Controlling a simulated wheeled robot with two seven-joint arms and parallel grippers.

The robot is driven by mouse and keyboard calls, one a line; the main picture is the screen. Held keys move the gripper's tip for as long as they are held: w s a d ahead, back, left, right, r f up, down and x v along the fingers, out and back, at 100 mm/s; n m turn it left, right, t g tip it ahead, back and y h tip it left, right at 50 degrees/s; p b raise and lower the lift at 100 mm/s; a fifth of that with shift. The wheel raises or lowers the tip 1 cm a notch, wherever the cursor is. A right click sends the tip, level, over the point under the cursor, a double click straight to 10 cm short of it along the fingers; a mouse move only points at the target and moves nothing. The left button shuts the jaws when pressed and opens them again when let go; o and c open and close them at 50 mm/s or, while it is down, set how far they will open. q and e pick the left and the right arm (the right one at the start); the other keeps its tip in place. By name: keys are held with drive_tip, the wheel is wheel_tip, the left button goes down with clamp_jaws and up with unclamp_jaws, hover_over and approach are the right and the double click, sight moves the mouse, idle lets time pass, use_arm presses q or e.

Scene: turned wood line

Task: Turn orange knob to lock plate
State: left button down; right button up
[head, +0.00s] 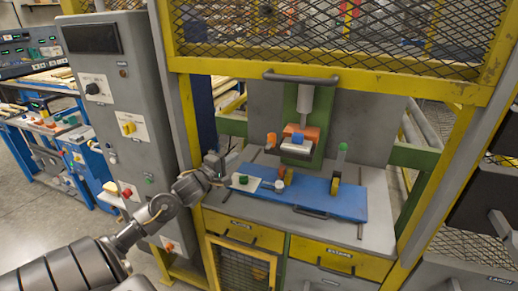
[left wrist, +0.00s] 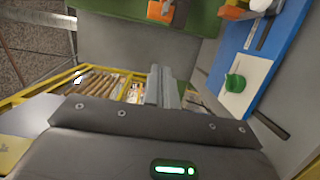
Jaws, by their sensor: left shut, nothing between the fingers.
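An orange knob-like part (head: 271,140) stands upright at the left of the press in the head view. An orange part also shows at the top of the left wrist view (left wrist: 160,10); I cannot tell for certain that it is the same one. A blue plate (head: 345,203) lies on the grey table below the press; it also shows in the left wrist view (left wrist: 262,45). My left gripper (head: 229,157) is shut and empty, left of the orange part and apart from it. Its closed fingers (left wrist: 162,86) show in the left wrist view. My right gripper is not in view.
A green button (head: 243,180) sits on a white panel at the plate's left end. The yellow frame (head: 185,125) and raised mesh guard (head: 330,65) border the opening. A grey control cabinet (head: 112,110) stands left.

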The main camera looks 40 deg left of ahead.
sight(270, 143)
use_arm(q)
drive_tip(key=w+d+p, duration=0.2)
drive_tip(key=w+p, duration=0.2)
drive_tip(key=w, duration=0.7)
drive_tip(key=shift+w+d+p, duration=0.25)
drive_tip(key=shift+d+p, duration=0.05)
drive_tip(key=shift+d, duration=0.05)
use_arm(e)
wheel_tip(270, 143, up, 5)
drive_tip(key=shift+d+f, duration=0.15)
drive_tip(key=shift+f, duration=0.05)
use_arm(q)
drive_tip(key=shift+r, duration=0.1)
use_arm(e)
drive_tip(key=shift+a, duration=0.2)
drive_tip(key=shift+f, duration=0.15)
